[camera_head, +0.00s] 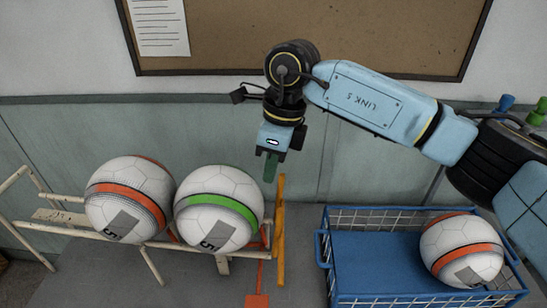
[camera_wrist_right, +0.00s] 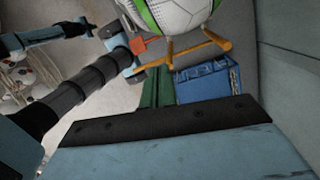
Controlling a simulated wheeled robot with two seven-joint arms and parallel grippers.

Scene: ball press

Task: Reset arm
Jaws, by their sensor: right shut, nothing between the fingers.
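My right gripper (camera_head: 270,168) hangs from the arm that comes in from the right, with its green fingers pointing down. The fingers are shut and empty, and they also show closed together in the right wrist view (camera_wrist_right: 158,87). The gripper is in the air just right of the green-striped ball (camera_head: 219,208), near the top of an upright yellow bar (camera_head: 281,232).
An orange-striped ball (camera_head: 129,199) sits left of the green-striped one on a pale rail rack (camera_head: 150,265). A blue wire basket (camera_head: 375,262) at the right holds another orange-striped ball (camera_head: 461,250). A framed corkboard (camera_head: 230,35) is on the wall behind.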

